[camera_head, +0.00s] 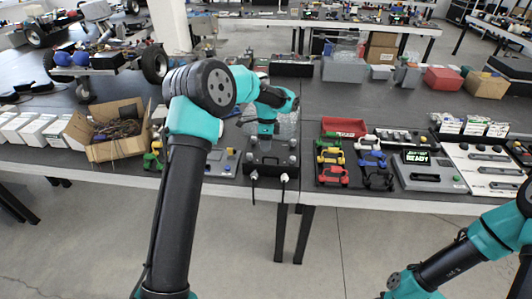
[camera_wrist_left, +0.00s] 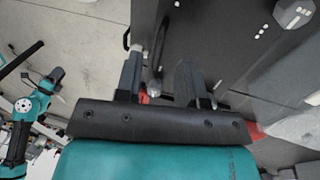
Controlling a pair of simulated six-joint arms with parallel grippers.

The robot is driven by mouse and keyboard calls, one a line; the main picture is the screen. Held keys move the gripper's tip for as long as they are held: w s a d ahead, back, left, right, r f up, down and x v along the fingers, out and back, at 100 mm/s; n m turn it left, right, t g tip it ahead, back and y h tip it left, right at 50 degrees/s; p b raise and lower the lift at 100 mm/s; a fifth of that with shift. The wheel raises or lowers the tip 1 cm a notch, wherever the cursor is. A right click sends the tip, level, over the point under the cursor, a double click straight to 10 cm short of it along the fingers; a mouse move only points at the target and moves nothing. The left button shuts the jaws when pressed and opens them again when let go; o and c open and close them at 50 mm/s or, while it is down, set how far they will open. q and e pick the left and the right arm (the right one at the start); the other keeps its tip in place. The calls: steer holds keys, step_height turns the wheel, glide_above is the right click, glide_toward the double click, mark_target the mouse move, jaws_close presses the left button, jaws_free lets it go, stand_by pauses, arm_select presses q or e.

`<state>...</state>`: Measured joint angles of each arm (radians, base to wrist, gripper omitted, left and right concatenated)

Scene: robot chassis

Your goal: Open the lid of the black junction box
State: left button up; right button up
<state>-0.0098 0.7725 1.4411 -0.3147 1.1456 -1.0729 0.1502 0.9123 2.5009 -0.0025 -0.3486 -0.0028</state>
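The black junction box (camera_head: 270,172) sits at the front edge of the table, with silver round fittings on its top and cables with white ends hanging from its front. Its lid looks closed, though my arm partly covers it. My left gripper (camera_head: 264,138) points down at the box's top. In the left wrist view the two dark fingers (camera_wrist_left: 160,78) stand apart, with a small silver knob (camera_wrist_left: 154,88) seen between them. I cannot tell whether they touch it. My right arm shows at the lower right, but its gripper is not clearly visible.
Left of the box is an open cardboard box (camera_head: 115,130) of wires. Right of it are a red bin (camera_head: 344,127), several coloured clamp-like parts, and a grey device reading READY (camera_head: 428,171). A clear glass-like item (camera_head: 288,125) stands close behind. Floor in front is free.

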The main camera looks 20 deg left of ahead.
arm_select(q)
steer(key=shift+s+d+f, duration=0.1)
steer(key=shift+s+f, duration=0.1)
steer(key=shift+f, duration=0.8)
steer(key=shift+s+f, duration=0.2)
steer(key=shift+f, duration=0.8)
steer(key=shift+c, duration=0.3)
jaws_close()
